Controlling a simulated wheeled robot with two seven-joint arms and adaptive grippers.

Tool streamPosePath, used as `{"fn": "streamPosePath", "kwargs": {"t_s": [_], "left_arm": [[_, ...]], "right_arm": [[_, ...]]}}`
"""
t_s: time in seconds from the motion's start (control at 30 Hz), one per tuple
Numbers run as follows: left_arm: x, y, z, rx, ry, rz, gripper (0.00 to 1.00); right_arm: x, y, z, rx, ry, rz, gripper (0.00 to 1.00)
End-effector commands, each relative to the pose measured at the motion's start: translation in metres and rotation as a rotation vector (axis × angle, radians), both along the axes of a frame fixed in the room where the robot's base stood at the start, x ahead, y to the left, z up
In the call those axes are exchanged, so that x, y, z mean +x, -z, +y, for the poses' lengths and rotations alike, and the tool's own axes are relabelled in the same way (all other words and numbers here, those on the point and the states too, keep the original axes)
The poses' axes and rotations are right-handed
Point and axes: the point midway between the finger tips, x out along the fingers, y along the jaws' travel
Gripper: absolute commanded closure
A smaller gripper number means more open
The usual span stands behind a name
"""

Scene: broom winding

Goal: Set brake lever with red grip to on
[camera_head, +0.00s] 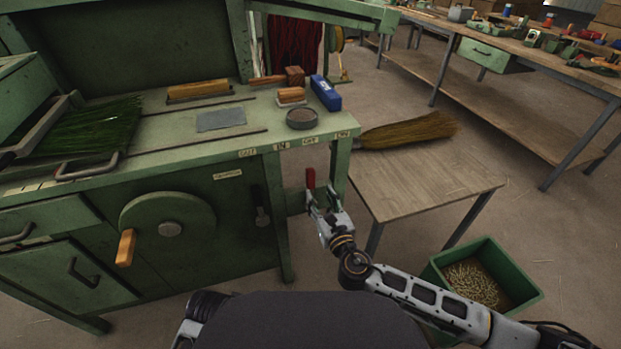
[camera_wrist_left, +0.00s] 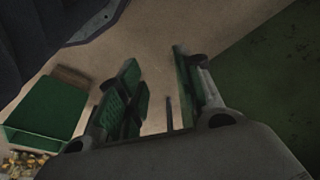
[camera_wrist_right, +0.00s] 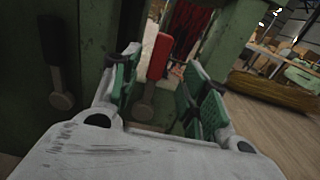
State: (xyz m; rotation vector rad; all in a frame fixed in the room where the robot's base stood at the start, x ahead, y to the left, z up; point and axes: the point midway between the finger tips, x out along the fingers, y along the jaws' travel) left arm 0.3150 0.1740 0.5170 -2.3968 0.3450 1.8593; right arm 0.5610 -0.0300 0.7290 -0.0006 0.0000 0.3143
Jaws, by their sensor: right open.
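The brake lever with the red grip (camera_head: 310,179) stands about upright on the green machine's front, below the OFF label (camera_head: 310,140); the ON label (camera_head: 343,134) is to the right. My right gripper (camera_head: 312,197) is open at the lever. In the right wrist view, the red grip (camera_wrist_right: 158,57) rises between the spread fingers (camera_wrist_right: 160,88), with its round pivot below; I cannot tell whether they touch. My left gripper (camera_wrist_left: 155,100) is open and empty in the left wrist view, over the floor; its fingers are not visible in the head view.
A black-handled lever (camera_head: 261,206) is left of the red one, and a crank wheel (camera_head: 168,225) is further left. A low wooden table (camera_head: 420,185) with a broom (camera_head: 410,130) stands right. A green bin (camera_head: 520,300) sits on the floor.

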Motion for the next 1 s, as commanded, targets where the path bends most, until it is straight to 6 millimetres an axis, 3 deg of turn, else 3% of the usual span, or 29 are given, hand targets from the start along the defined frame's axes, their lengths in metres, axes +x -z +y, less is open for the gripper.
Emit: {"fn": "streamPosePath", "kwargs": {"t_s": [0.7,1.0], "left_arm": [[-0.001,-0.022,-0.004,-0.020,0.006,-0.041,0.64],[0.001,-0.032,-0.005,-0.027,0.007,-0.060,0.64]], "right_arm": [[0.074,0.000,0.024,0.002,0.000,-0.002,0.55],[0.090,0.000,0.029,0.001,0.001,0.000,0.55]]}}
